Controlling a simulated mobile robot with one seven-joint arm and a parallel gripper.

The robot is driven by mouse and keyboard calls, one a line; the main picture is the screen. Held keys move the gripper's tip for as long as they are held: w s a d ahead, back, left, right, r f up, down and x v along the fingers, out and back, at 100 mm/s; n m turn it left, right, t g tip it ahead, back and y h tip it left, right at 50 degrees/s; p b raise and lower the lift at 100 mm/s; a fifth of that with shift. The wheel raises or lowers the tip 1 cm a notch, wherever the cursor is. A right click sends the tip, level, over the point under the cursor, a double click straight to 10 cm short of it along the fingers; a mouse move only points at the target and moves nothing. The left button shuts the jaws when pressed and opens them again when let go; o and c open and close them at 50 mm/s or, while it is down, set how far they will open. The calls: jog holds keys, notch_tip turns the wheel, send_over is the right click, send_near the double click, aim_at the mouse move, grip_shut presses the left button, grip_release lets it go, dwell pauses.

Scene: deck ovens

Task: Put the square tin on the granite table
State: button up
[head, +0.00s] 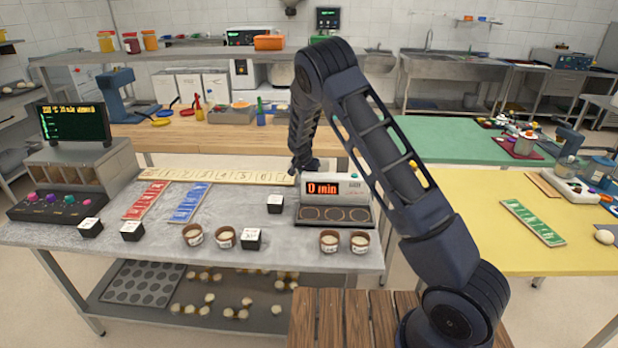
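The granite table (150,252) is the grey speckled table in front. I cannot pick out the square tin for sure. A shallow grey tin or tray (232,117) sits on the wooden table behind and may be it. My gripper (303,170) points down near the back edge of the granite table, left of the "0 min" timer device (333,200). It is small and dark, so I cannot see whether its fingers are apart or hold anything.
Several brown cups (193,235), small black-and-white cubes (132,231), and red (147,200) and blue (190,203) strips lie on the granite table. A control box (72,190) stands at its left end. A yellow table (490,225) and green table (450,140) are to the right.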

jog(key=shift+f, duration=0.25)
jog(key=shift+f, duration=0.15)
jog(key=o, duration=1.1)
